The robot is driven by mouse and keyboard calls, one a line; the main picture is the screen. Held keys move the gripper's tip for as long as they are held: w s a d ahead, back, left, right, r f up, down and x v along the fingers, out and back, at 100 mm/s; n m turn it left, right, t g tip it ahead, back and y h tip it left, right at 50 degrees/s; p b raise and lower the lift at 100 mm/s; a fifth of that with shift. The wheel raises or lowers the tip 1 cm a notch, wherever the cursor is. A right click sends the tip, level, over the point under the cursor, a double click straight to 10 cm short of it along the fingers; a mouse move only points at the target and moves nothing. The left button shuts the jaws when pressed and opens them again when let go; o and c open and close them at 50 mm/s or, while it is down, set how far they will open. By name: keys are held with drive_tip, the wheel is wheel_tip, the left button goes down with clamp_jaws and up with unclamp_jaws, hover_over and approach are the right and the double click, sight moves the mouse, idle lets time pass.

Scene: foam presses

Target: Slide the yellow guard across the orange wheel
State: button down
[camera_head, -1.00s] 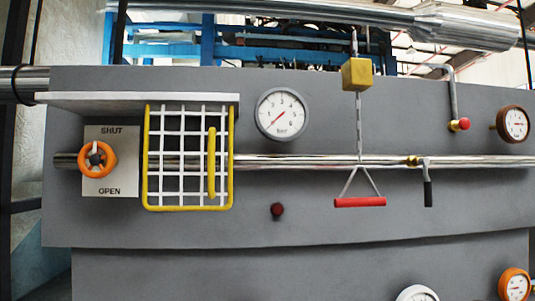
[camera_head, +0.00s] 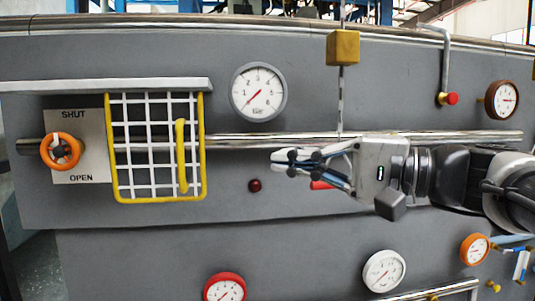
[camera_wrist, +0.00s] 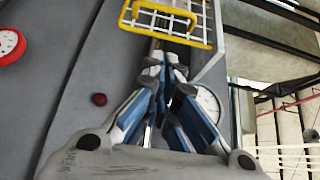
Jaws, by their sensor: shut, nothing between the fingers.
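The yellow guard (camera_head: 202,150), a yellow frame with a white wire grid and an upright yellow handle (camera_head: 181,155), hangs under a pale rail (camera_head: 150,85) in the head view. It stands to the right of the orange wheel (camera_head: 60,151), which is uncovered on a plate marked SHUT and OPEN. My gripper (camera_head: 275,161) is shut and empty, to the right of the guard and apart from it, pointing left. In the wrist view the guard (camera_wrist: 165,34) is ahead of the closed fingertips (camera_wrist: 163,58). The wheel is not in the wrist view.
A horizontal pipe (camera_head: 240,142) runs behind the guard and my gripper. A dark red button (camera_head: 255,185) and a white gauge (camera_head: 259,91) lie near my fingers.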

drive_tip(key=p, duration=0.2)
approach(187, 153)
drive_tip(key=w, duration=0.3)
drive_tip(key=a, duration=0.2)
drive_tip(key=s+a+p, duration=0.1)
drive_tip(key=a, duration=0.1)
drive_tip(key=shift+s, duration=0.25)
drive_tip(key=shift+s+a, duration=0.15)
drive_tip(key=shift+a, duration=0.15)
